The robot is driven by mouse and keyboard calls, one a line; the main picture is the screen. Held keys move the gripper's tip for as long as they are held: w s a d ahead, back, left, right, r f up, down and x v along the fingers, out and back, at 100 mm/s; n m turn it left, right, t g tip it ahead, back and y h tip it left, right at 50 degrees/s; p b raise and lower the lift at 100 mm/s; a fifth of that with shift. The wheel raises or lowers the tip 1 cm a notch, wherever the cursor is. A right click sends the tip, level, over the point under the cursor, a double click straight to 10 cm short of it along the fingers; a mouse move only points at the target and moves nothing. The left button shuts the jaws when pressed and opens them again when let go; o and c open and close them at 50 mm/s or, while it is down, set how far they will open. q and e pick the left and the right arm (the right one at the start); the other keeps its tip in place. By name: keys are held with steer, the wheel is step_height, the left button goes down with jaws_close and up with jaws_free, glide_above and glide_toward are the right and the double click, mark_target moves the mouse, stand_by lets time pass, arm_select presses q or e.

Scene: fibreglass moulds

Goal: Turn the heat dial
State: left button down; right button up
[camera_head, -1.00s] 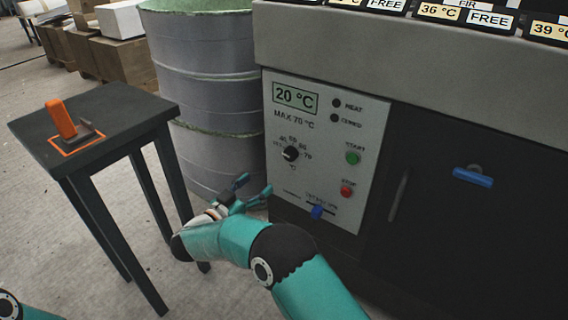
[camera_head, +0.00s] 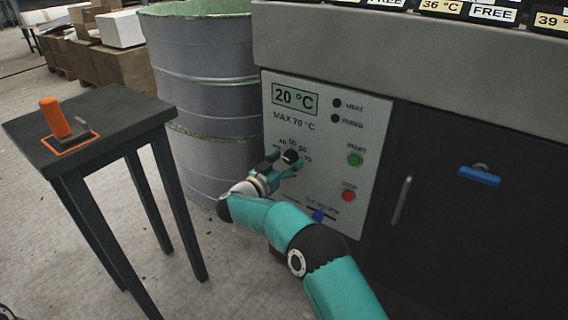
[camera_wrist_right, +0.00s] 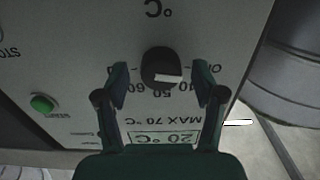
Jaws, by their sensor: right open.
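The heat dial (camera_head: 290,157) is a round black knob with a white pointer mark on the pale control panel (camera_head: 366,120). The panel's display (camera_head: 295,99) reads 20 °C. My right gripper (camera_head: 283,166) is open in front of the dial. In the right wrist view the dial (camera_wrist_right: 161,68) sits between the two spread fingers of my right gripper (camera_wrist_right: 160,85), with a gap on each side. Whether the fingertips reach past the dial's face cannot be told. My left gripper is not in view.
A green start button (camera_head: 355,159), a red stop button (camera_head: 348,195) and a blue slider knob (camera_head: 318,216) are close by on the panel. A blue handle (camera_head: 479,176) is on the dark door. A dark stool (camera_head: 110,104) bears an orange-handled tool (camera_head: 55,117). Grey drums (camera_head: 207,85) stand left of the panel.

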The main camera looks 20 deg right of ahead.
steer(key=c, duration=1.2)
steer(key=shift+o, duration=0.2)
steer(key=shift+a, duration=0.15)
